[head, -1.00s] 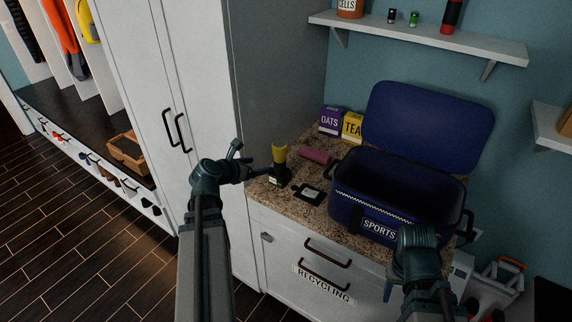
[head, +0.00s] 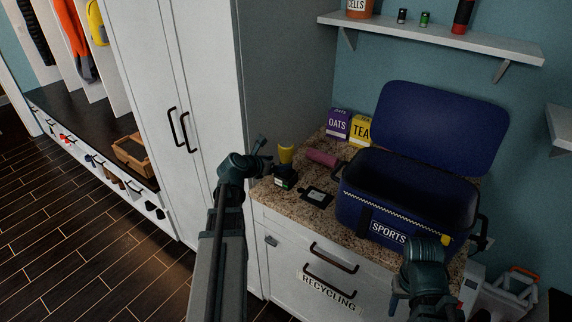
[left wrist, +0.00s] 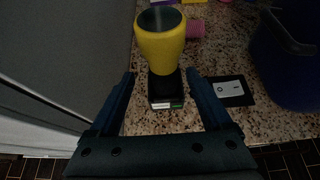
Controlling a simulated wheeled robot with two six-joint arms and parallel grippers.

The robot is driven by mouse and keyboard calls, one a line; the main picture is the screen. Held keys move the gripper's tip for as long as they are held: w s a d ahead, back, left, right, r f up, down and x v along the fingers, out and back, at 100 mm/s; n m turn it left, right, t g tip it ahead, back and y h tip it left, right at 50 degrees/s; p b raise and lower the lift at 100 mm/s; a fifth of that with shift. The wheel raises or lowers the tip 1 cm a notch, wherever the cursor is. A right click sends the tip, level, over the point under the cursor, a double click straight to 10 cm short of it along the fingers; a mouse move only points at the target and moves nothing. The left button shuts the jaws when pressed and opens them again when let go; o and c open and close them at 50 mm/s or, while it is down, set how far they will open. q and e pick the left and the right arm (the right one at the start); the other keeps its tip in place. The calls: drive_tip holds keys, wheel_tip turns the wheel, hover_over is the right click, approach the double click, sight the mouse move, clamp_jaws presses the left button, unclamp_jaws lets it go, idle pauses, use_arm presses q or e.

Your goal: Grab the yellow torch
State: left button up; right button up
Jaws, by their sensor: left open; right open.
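The yellow torch (head: 286,153) stands upright on the granite counter, in a dark base with a white and green label. In the left wrist view the torch (left wrist: 160,48) has a wide yellow head and a black lower part. My left gripper (head: 272,158) is open at the torch's near left side. In the left wrist view its fingers (left wrist: 160,76) lie to either side of the torch's black lower part; I cannot tell whether they touch it. My right gripper (head: 398,287) is open, low in front of the counter and partly hidden by its own wrist.
A blue SPORTS cooler (head: 360,210) with its lid up fills the counter's right. A pink cylinder (head: 322,158), a black flat item (head: 316,197), and OATS (head: 338,124) and TEA (head: 361,130) boxes are nearby. A tall white cabinet (head: 205,95) borders the left.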

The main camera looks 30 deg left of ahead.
sight(283, 160)
use_arm(q)
drive_tip(key=x, duration=0.1)
drive_tip(key=b+x, duration=0.1)
drive_tip(key=x, duration=0.1)
drive_tip(key=b+x, duration=0.1)
drive_tip(key=x, duration=0.1)
drive_tip(key=shift+w+d+r, duration=0.2)
drive_tip(key=shift+w+d, duration=0.05)
drive_tip(key=shift+s, duration=0.1)
